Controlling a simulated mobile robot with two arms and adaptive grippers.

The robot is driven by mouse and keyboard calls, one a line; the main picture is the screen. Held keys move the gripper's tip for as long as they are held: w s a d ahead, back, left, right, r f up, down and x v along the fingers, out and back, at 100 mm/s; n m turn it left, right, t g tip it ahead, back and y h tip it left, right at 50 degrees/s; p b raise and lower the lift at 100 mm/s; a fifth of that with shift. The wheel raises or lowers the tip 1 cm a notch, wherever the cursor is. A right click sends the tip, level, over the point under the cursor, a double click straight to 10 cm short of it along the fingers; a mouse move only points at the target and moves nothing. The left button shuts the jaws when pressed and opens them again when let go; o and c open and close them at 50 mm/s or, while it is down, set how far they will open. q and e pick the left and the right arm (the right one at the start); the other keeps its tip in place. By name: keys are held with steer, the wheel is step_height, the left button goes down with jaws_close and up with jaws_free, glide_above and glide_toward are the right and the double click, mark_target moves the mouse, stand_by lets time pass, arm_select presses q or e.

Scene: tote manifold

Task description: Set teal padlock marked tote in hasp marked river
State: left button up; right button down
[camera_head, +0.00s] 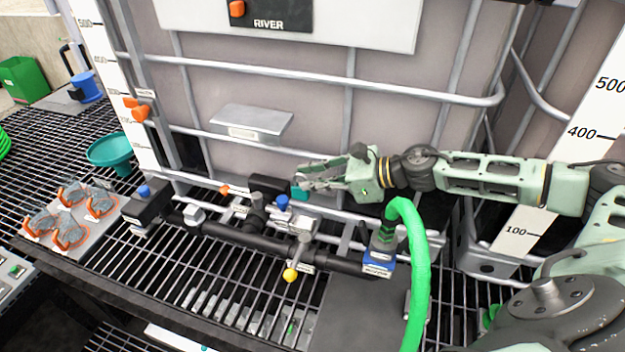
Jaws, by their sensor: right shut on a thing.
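My right gripper (312,180) reaches in from the right, low in front of the pale grey tote wall, above the black pipe manifold. It is shut on a small teal thing (300,192), apparently the teal padlock, mostly hidden by the fingers; its marking cannot be read. A black plate marked RIVER (270,24) is at the top, with an orange part (237,8) on its left. The gripper is well below this plate. I cannot tell which part is the hasp. My left gripper is not in view.
The black manifold (225,235) has blue knobs and a yellow-tipped lever (290,274). A green hose (412,250) rises at its right end. Metal bars (350,85) cross the tote wall. Orange-rimmed goggles (70,235) and a teal funnel (110,150) lie left on the grating.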

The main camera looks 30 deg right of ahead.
mark_target(309, 193)
steer(key=shift+f+b, duration=1.4)
steer(key=shift+f, duration=0.6)
step_height(309, 193, down, 7)
steer(key=b, duration=0.7)
steer(key=shift+w, duration=0.1)
steer(key=c, duration=1.7)
jaws_free()
steer(key=shift+c, duration=0.2)
steer(key=shift+d, duration=0.1)
steer(key=v, duration=1.2)
steer(key=shift+r, duration=0.1)
